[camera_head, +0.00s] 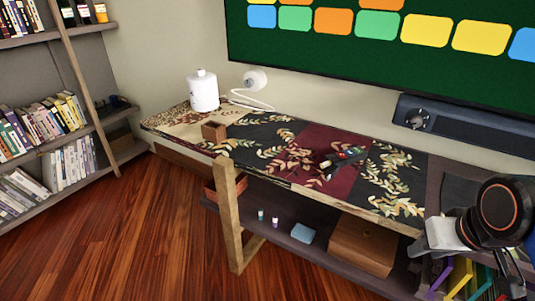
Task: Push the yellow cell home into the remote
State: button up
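A small dark object with green, red and yellow bits (343,157), which looks like the remote, lies on the patterned runner on the long table, right of the middle. It is too small to tell the yellow cell from the other coloured bits, or how any cell sits. My arm, black with an orange ring, shows at the right edge. My gripper (440,236) appears to be the pale block with dark parts at the arm's lower left, near the table's right front. It is well apart from the remote. Its fingers are too unclear to read.
A brown block (214,131) and a white canister (203,91) stand on the table's left part. A white lamp (255,79) is on the wall behind. The lower shelf holds a wooden box (363,245), a blue block (303,233) and small bottles. A bookshelf (75,135) stands left; floor in front is clear.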

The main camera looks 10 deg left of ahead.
aim_at(323, 165)
jog(key=i+j+u, duration=0.2)
jog(key=i+l+u, duration=0.3)
jog(key=l, duration=0.25)
jog(key=l+u, duration=0.2)
jog(key=k+l, duration=0.1)
